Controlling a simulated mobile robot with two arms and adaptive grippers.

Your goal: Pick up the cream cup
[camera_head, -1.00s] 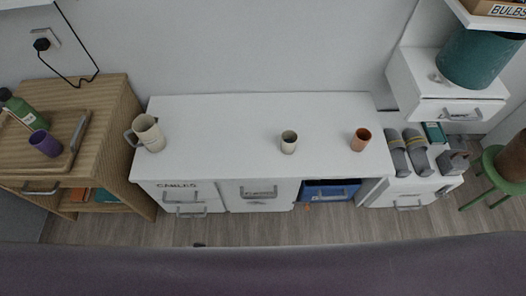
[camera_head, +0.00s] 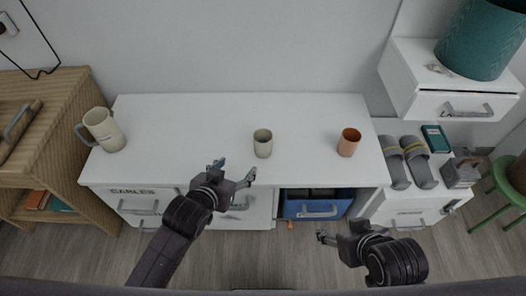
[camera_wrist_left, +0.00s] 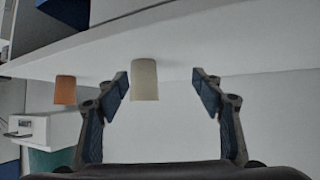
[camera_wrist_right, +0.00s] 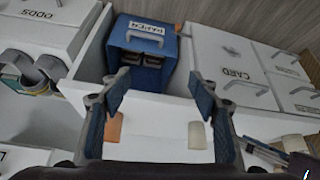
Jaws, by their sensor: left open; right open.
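The cream cup (camera_head: 263,143) stands upright on the white desk top (camera_head: 200,125), near its middle. It also shows in the left wrist view (camera_wrist_left: 145,80), between and beyond the fingertips, and in the right wrist view (camera_wrist_right: 197,136). My left gripper (camera_head: 236,170) is open and empty at the desk's front edge, to the front left of the cup and apart from it. My right gripper (camera_head: 336,238) is open and empty in front of the desk, lower and to the right of the cup.
An orange cup (camera_head: 348,142) stands right of the cream cup. A cream pitcher (camera_head: 104,130) stands at the desk's left end. A blue drawer box (camera_head: 316,205) sits below the desk top. Grey slippers (camera_head: 407,162) lie at the right. The desk around the cream cup is clear.

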